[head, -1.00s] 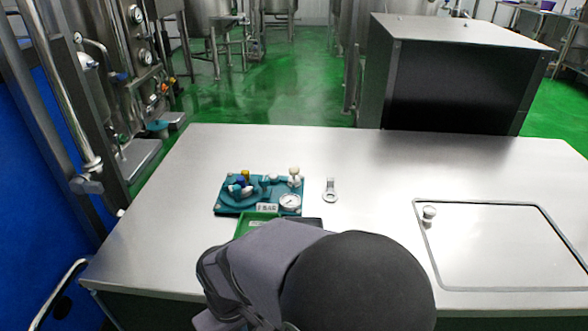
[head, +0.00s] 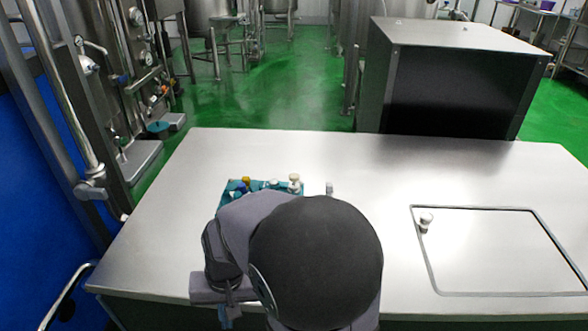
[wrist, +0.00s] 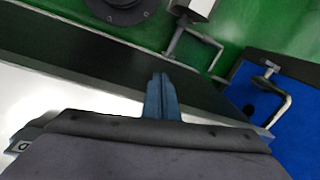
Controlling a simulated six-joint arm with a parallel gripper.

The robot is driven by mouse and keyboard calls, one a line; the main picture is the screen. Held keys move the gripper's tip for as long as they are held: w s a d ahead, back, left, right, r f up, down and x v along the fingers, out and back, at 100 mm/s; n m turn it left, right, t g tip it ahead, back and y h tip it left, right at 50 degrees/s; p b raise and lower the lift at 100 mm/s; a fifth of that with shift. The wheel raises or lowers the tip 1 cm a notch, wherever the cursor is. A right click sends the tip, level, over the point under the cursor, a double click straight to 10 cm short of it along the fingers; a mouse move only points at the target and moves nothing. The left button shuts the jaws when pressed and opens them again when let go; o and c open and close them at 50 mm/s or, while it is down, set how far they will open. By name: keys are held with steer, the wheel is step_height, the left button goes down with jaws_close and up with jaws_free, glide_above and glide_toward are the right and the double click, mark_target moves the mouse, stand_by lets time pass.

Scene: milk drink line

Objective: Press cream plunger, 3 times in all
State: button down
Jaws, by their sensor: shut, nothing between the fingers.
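The cream plunger (head: 294,182) is a small cream-coloured knob standing up at the right back of the teal block (head: 226,186) on the steel table. In the head view my arm hides most of the block, including its gauge and front. My gripper (wrist: 159,78) shows in the wrist view with its blue fingers together and nothing between them. It is away from the plunger, and the wrist view shows the table edge and green floor beyond the fingers. The plunger and block are not in the wrist view.
A framed panel (head: 500,250) with a knob (head: 426,221) is at the right. A dark box (head: 450,85) stands behind the table.

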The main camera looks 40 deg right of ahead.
steer(key=w+d+r+m+p, duration=0.1)
steer(key=w+r+m, duration=0.1)
steer(key=w+m, duration=0.1)
steer(key=w+d+r+m+t+p, duration=0.1)
steer(key=w+r+m+p, duration=0.1)
steer(key=w+m, duration=0.1)
steer(key=w+d+r+m+y+p, duration=0.1)
steer(key=w+d+r+m+p, duration=0.1)
steer(key=w+m, duration=0.1)
steer(key=shift+w+r+t, duration=0.15)
steer(key=shift+r+t, duration=0.05)
steer(key=shift+t, duration=0.2)
steer(key=w+d+r+m+t+p, duration=0.3)
steer(key=w+d+r+m+p, duration=0.3)
steer(key=w+d+m, duration=0.5)
step_height(320, 180, up, 6)
steer(key=m+t+h+p, duration=0.35)
steer(key=m+p, duration=0.65)
steer(key=m, duration=1.1)
glide_above(296, 177)
steer(key=shift+f, duration=0.1)
steer(key=shift+f+b, duration=0.2)
steer(key=shift+b, duration=0.1)
step_height(296, 177, down, 6)
steer(key=b, duration=0.6)
steer(key=shift+f+b, duration=0.25)
steer(key=shift+b, duration=0.05)
steer(key=shift+f+b, duration=0.65)
steer(key=shift+f, duration=0.35)
steer(key=shift+f, duration=0.15)
